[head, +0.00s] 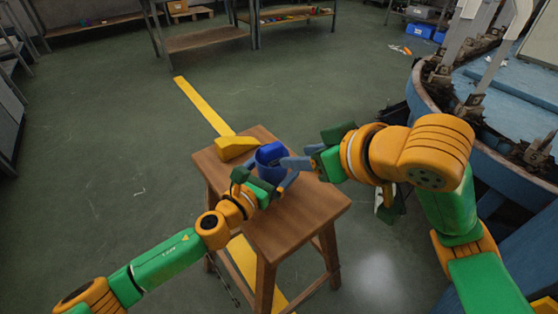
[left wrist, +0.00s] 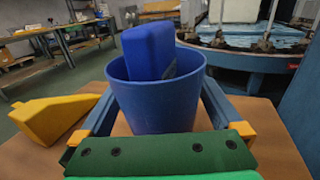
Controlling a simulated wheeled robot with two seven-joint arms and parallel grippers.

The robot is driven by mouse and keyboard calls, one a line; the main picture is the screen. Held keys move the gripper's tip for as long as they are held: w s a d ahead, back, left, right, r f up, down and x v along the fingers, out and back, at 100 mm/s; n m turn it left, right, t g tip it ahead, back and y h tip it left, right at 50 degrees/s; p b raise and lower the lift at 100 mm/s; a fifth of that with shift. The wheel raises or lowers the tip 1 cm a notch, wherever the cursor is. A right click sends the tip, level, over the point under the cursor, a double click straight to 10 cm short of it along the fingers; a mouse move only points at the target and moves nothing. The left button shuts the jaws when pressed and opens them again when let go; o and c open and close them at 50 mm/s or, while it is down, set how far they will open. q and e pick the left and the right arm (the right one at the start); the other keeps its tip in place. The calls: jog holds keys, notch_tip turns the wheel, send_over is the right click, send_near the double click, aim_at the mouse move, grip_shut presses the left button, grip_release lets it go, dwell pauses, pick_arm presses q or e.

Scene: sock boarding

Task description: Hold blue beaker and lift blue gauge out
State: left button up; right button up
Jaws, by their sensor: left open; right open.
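The blue beaker (head: 268,172) stands on a wooden stool and also shows in the left wrist view (left wrist: 155,108). The blue gauge (left wrist: 148,50), a block-like piece, stands inside it, leaning a little, its upper part above the rim; its lower part is hidden. In the head view the gauge (head: 272,150) shows at the beaker's top. My left gripper (left wrist: 155,112) is open, with a finger on each side of the beaker; I cannot tell whether they touch it. My right gripper (head: 288,162) is open, its fingers at the beaker's right, near the rim and gauge.
A yellow wedge-shaped piece (head: 235,147) lies on the stool (head: 295,222) behind the beaker, and left of it in the left wrist view. A large round blue machine (head: 480,120) stands at the right. Open floor lies left of the stool; shelves stand at the back.

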pick_arm(q)
jog(key=c, duration=1.1)
jog(key=shift+c, duration=0.2)
